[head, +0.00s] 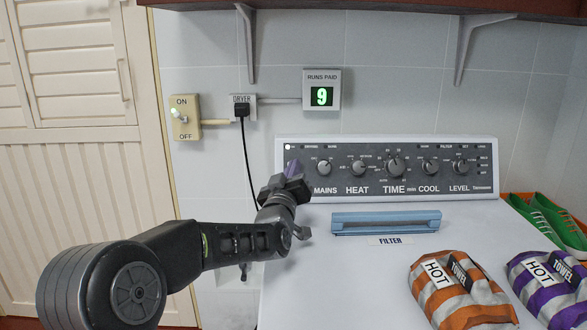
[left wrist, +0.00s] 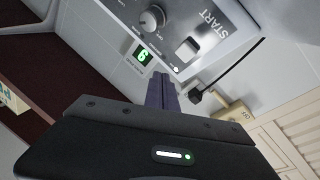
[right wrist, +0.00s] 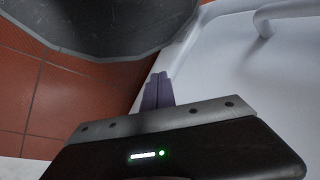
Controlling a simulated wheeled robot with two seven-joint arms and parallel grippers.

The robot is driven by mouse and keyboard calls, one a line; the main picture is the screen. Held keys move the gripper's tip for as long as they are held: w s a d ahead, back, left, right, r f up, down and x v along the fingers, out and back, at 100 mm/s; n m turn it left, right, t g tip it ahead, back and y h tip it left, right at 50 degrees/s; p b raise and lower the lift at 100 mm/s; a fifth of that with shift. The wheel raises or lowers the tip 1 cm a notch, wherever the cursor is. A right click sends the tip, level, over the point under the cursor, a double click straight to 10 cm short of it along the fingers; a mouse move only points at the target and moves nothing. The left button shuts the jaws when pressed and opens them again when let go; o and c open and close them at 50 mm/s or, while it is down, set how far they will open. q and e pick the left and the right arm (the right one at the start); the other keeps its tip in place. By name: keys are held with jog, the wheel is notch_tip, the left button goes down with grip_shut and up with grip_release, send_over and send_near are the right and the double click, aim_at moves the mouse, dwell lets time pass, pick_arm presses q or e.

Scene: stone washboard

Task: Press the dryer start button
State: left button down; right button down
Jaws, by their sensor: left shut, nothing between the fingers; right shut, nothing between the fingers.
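The dryer (head: 340,275) has a grey control panel (head: 441,180) along its back, with MAINS, HEAT, TIME, COOL and LEVEL knobs. In the left wrist view the start button (left wrist: 187,49) is a pale square key beside the word START; in the head view my left gripper hides it. My left gripper (head: 293,168) is shut and empty in front of the panel's left end. Its purple fingertips (left wrist: 161,78) show below and left of the button in the wrist view; contact is not visible. My right gripper (right wrist: 159,78) is shut and empty, outside the head view.
A blue filter handle (head: 386,222) lies on the dryer top. Two striped towel bundles (head: 462,290) (head: 548,285) and green shoes (head: 555,220) are at the right. A wall switch (head: 185,118), dryer plug (head: 242,110) and display reading 9 (head: 321,96) are behind. A shelf (head: 370,6) overhangs.

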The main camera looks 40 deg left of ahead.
pick_arm(q)
jog(key=shift+w+a+f+b, duration=0.2)
jog(key=shift+w+a+f, duration=0.15)
jog(key=shift+w+a, duration=0.15)
jog(key=shift+w+a+f+b, duration=0.25)
jog(key=shift+w+a+f, duration=0.1)
jog(key=shift+w, duration=0.3)
jog(key=shift+w+a+f+b, duration=0.2)
jog(key=shift+w+a+f, duration=0.1)
jog(key=shift+w+a, duration=0.2)
dwell(0.9)
jog(key=shift+w+a+f+b, duration=0.2)
jog(key=shift+w+b, duration=0.15)
jog(key=shift+b, duration=0.15)
jog(key=shift+w+a+f+b, duration=0.35)
jog(key=shift+w+a+b, duration=0.05)
jog(key=shift+w, duration=0.15)
dwell(1.1)
jog(key=shift+r, duration=0.1)
dwell(0.3)
jog(key=shift+s+d+r+b, duration=0.4)
jog(key=shift+s+d, duration=0.25)
jog(key=shift+s, duration=0.2)
